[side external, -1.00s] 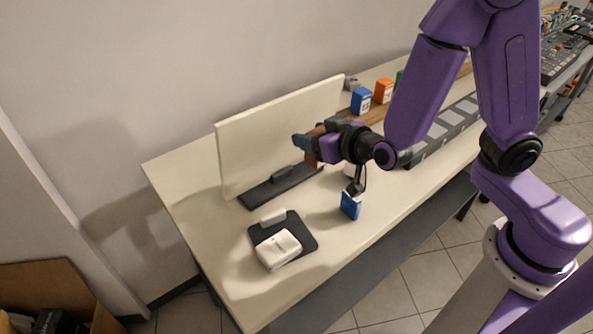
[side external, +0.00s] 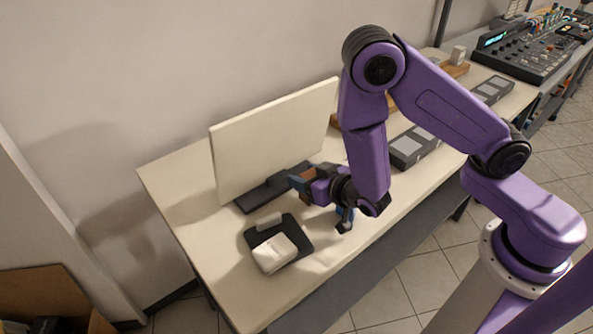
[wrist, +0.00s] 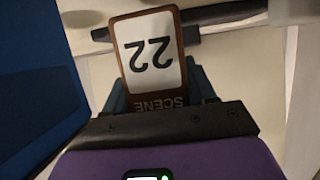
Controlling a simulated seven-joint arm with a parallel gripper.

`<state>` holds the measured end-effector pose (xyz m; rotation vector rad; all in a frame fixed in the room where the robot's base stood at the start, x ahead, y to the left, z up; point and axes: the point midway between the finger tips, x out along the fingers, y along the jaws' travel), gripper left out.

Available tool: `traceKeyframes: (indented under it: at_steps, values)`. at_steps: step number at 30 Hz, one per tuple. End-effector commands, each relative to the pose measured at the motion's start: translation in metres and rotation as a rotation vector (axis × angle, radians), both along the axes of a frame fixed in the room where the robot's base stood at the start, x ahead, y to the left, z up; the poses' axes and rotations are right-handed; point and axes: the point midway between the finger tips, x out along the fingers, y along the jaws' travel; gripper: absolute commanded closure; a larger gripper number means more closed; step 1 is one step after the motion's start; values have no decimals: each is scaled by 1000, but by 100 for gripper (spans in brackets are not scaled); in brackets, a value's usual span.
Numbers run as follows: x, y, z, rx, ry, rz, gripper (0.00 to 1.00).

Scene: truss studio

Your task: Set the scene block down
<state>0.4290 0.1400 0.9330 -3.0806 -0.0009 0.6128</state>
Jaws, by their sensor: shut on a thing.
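A brown scene block (wrist: 158,62) with a white label reading "22" and the word SCENE shows upside down in the wrist view. My gripper (wrist: 160,98) is shut on it, with a blue-grey finger at each side. In the side external view my gripper (side external: 302,182) holds the block low in front of the white panel's base, near the dark pad (side external: 305,248). I cannot tell whether the block touches the table.
A white upright panel (side external: 270,140) on a dark base (side external: 250,201) stands behind my gripper. A white box (side external: 274,254) sits on the dark pad. A dark strip with pale squares (side external: 406,152) lies to the right. The table's left end (side external: 185,180) is clear.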

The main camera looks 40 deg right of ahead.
Motion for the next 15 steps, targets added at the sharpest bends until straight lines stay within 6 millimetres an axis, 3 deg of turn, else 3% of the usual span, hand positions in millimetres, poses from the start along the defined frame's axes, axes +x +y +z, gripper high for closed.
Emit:
traceKeyframes:
  at_steps: [7,15]
  values:
    - [39,-1,1,4,-4,-6,78]
    - [38,0,-11,0,-2,0,78]
